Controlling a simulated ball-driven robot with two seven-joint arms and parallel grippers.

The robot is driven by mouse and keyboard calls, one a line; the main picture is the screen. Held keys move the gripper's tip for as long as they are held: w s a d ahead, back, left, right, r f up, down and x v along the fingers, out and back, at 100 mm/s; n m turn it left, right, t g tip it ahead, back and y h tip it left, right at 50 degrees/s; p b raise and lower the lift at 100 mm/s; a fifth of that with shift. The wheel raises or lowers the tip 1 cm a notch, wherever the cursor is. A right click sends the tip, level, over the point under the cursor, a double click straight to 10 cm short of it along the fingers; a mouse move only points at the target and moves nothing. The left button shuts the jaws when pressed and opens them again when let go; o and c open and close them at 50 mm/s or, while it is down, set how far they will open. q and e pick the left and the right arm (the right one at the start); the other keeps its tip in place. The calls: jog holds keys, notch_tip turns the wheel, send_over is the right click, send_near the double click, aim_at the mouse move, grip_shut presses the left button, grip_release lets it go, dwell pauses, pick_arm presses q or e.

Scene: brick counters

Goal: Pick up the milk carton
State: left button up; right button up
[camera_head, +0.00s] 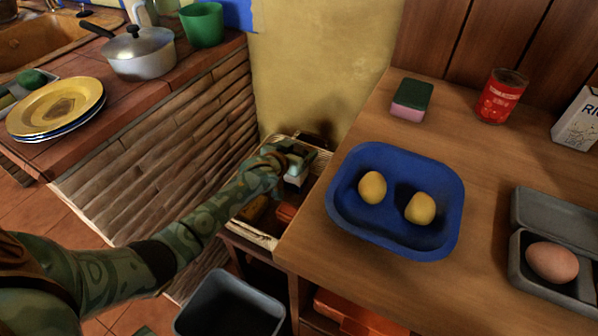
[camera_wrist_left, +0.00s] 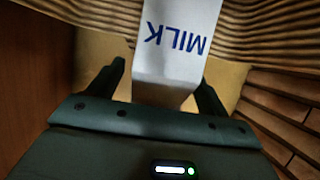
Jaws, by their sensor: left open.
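The white milk carton (camera_wrist_left: 180,40) with blue MILK lettering shows in the left wrist view. Its near end lies between the two fingers of my left gripper (camera_wrist_left: 162,88). The fingers are open, one on each side of the carton, and I cannot tell whether they touch it. In the head view my left gripper (camera_head: 290,158) reaches down into a wicker basket (camera_head: 250,236) between the counters. A pale patch of the carton (camera_head: 297,181) shows just below the gripper; the rest is hidden. My right gripper is not in view.
Close to the right of the basket is a wooden counter (camera_head: 300,235) with a blue tray (camera_head: 345,225) holding two yellow fruits. A brick counter (camera_head: 165,165) stands left. A grey bin (camera_head: 228,305) is below. Other items in the basket are partly hidden by my arm.

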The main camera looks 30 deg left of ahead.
pick_arm(q)
jog(key=shift+r, duration=0.2)
grip_shut()
